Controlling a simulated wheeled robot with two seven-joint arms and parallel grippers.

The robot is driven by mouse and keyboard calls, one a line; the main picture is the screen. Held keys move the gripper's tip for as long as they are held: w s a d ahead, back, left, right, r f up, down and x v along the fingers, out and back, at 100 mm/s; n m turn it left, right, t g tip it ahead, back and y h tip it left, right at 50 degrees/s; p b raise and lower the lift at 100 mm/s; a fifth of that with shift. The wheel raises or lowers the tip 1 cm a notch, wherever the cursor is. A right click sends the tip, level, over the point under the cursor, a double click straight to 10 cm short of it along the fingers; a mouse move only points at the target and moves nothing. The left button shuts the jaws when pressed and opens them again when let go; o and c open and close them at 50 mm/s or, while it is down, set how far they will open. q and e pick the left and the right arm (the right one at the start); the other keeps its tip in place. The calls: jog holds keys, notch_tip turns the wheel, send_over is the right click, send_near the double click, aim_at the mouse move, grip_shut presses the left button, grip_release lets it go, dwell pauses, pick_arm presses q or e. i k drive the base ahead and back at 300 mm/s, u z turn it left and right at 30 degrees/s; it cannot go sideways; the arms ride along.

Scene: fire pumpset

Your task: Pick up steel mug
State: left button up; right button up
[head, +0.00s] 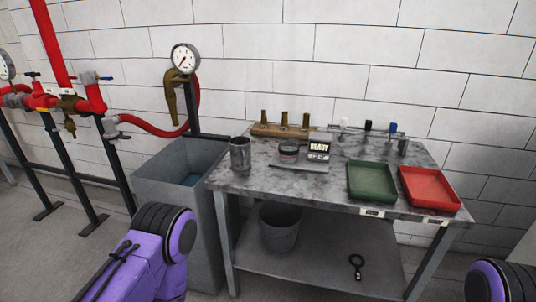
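The steel mug (240,154) stands upright at the left end of the grey metal table (232,182), near its left edge. It is a dark grey cylinder. Nothing is touching it. Purple and black parts of my arms show at the bottom left and the bottom right corner of the head view. Both are well apart from the mug. Neither gripper's fingers show.
On the table are a wooden block with brass pieces (283,131), a scale reading READY (316,160), a green tray (371,182) and a red tray (429,188). A bucket (279,230) sits on the lower shelf. A water tank (170,186) and red pipes (85,98) stand left.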

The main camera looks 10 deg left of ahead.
aim_at(240, 149)
jog(key=k, duration=0.5)
jog(key=u, duration=0.9)
jog(key=i, duration=0.8)
jog(key=z, duration=0.1)
